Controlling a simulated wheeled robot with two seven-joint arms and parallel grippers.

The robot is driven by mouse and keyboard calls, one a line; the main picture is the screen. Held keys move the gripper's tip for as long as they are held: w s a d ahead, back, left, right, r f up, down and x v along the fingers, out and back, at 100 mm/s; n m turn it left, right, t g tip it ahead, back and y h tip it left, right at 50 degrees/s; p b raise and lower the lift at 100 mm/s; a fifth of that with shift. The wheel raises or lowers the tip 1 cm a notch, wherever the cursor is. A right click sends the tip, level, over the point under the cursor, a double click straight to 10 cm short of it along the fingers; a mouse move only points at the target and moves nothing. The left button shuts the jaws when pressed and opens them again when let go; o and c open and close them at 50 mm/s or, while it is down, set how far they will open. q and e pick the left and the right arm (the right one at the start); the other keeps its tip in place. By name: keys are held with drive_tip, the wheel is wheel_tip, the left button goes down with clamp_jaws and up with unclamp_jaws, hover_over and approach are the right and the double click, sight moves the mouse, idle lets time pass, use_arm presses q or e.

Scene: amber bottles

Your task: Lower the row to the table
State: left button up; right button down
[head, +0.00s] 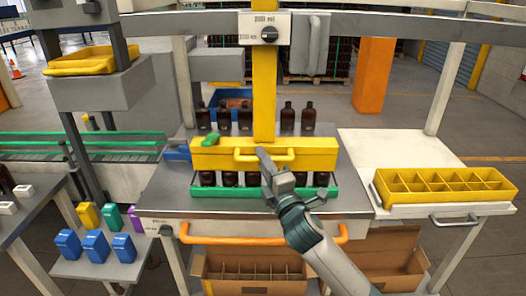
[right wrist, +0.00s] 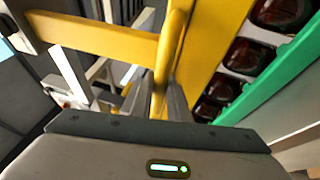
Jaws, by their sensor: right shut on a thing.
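A yellow lifting head (head: 213,158) with a yellow front handle (head: 242,156) sits on a yellow vertical column (head: 264,80). Under it is a row of amber bottles (head: 252,179), also seen in the right wrist view (right wrist: 282,14). A green rail (head: 240,193) runs along their front, over the grey table (head: 165,198), and hides their lower parts. I cannot tell whether they touch the table. My right gripper (head: 264,162) is shut on the handle, which passes between the fingers in the right wrist view (right wrist: 174,48). My left gripper is out of view.
Several amber bottles (head: 286,117) stand behind the head, near a blue crate (head: 232,97). A divided yellow crate (head: 443,187) is on the white table at right. Cardboard boxes (head: 250,272) are below. An orange bar (head: 265,239) crosses the table's front.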

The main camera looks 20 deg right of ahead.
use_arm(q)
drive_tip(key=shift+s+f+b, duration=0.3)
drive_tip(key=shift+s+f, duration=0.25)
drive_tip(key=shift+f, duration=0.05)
use_arm(e)
drive_tip(key=shift+a+f, duration=0.1)
drive_tip(key=shift+f, duration=1.1)
drive_tip(key=c, duration=1.7)
unclamp_jaws()
drive_tip(key=shift+w, duration=0.1)
drive_tip(key=shift+r, duration=0.15)
